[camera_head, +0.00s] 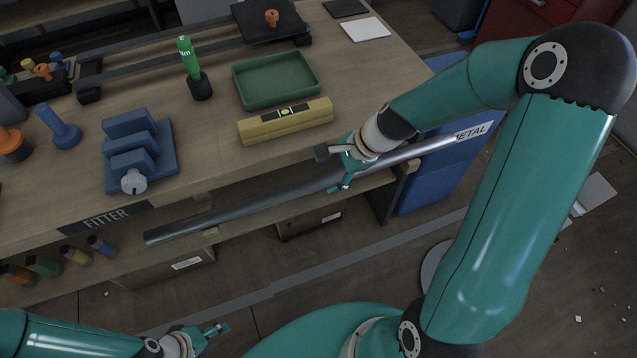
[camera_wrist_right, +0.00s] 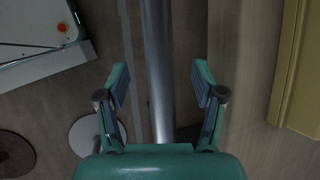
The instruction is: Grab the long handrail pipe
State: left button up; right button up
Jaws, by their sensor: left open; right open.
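In the right wrist view the pipe (camera_wrist_right: 157,70) runs between the two open fingers of my right gripper (camera_wrist_right: 160,88), with gaps on both sides. My left gripper (camera_head: 216,331) is open and empty at the bottom, over the floor and well below the pipe.
A blue panel (camera_head: 433,175) stands at the bench's right end. Floor in front is mostly clear.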

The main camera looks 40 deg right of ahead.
aim_at(318, 182)
jog(key=shift+a+b+x, duration=0.2)
jog(key=shift+b+x, duration=0.65)
jog(key=shift+x, duration=1.85)
jog(key=shift+s, duration=0.15)
jog(key=shift+r, duration=0.1)
grip_shut()
